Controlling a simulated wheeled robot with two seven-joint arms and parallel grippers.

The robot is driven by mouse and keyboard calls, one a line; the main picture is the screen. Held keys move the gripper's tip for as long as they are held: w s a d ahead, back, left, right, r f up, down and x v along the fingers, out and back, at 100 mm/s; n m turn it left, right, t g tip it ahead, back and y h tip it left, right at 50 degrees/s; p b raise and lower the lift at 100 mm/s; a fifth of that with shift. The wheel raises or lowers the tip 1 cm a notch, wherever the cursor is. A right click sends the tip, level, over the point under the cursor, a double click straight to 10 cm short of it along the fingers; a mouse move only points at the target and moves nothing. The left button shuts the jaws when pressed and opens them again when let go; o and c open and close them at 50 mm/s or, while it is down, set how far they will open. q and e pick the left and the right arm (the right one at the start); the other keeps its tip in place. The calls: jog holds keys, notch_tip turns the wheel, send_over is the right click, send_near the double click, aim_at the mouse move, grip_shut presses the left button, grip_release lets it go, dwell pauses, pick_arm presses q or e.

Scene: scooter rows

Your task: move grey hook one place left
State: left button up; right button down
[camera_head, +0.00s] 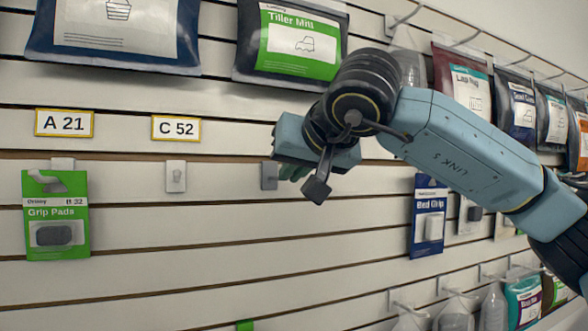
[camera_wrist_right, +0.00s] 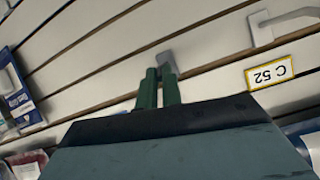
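The grey hook (camera_head: 269,176) is on the slatwall, right of a white hook (camera_head: 175,176) in the same row. Only its grey plate shows in the head view; its prong is hidden by my right gripper (camera_head: 288,172). In the right wrist view the grey hook (camera_wrist_right: 167,59) is at the tips of the green fingers of my right gripper (camera_wrist_right: 160,80). The fingers are close together and appear shut on its prong. The plate looks flush with the wall. My left gripper is not in view.
Price labels A 21 (camera_head: 64,123) and C 52 (camera_head: 175,128) are above the row. A green Grip Pads pack (camera_head: 56,215) hangs at the far left. A blue pack (camera_head: 428,215) hangs on the right. Large bags (camera_head: 292,42) hang above. The wall below the white hook is bare.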

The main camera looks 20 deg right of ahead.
jog(key=c, duration=1.5)
grip_release()
jog(key=shift+w+f, duration=0.1)
jog(key=shift+w, duration=0.15)
jog(key=shift+s, duration=0.25)
jog(key=a+b+v, duration=0.1)
jog(key=b+v, duration=0.1)
jog(key=v, duration=1.1)
jog(key=shift+d, duration=0.5)
